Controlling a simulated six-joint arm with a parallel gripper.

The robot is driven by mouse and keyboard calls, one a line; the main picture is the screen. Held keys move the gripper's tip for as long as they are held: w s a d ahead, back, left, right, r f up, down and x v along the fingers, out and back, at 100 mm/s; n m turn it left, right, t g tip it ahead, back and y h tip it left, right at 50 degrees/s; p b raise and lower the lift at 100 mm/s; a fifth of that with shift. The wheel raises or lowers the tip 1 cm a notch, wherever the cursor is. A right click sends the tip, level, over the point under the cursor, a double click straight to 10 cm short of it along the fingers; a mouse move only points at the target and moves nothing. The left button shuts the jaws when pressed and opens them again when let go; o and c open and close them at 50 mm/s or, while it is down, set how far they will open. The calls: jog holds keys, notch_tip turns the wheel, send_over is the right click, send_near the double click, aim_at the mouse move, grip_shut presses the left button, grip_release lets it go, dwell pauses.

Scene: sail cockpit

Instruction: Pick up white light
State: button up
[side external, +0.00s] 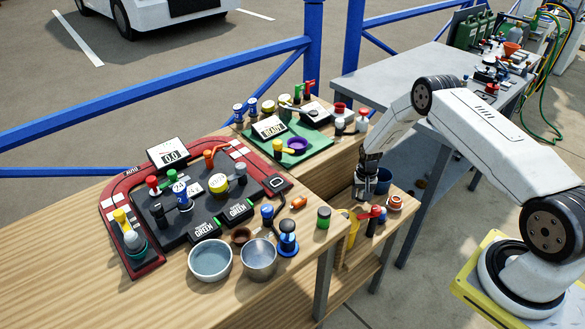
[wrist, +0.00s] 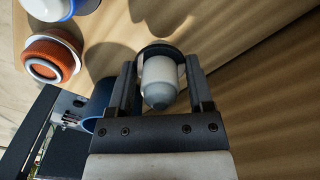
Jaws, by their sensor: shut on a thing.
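My gripper (wrist: 160,85) is shut on a small white light (wrist: 158,76), with one finger on each side of it. The light has a pale body, a grey rounded tip facing the camera and a dark round rim at its far end. In the side external view my gripper (side external: 361,190) points down over the lower wooden shelf. The held light is too small and covered to make out clearly there. I cannot tell whether it still touches the shelf.
A dark blue cup (side external: 383,181) stands right beside my gripper, also partly seen in the wrist view (wrist: 98,104). An orange and white round piece (side external: 394,202) is close by, with red and yellow items nearer the front. The main bench (side external: 90,285) stands to the left.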

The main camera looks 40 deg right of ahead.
jog(key=shift+r, duration=4)
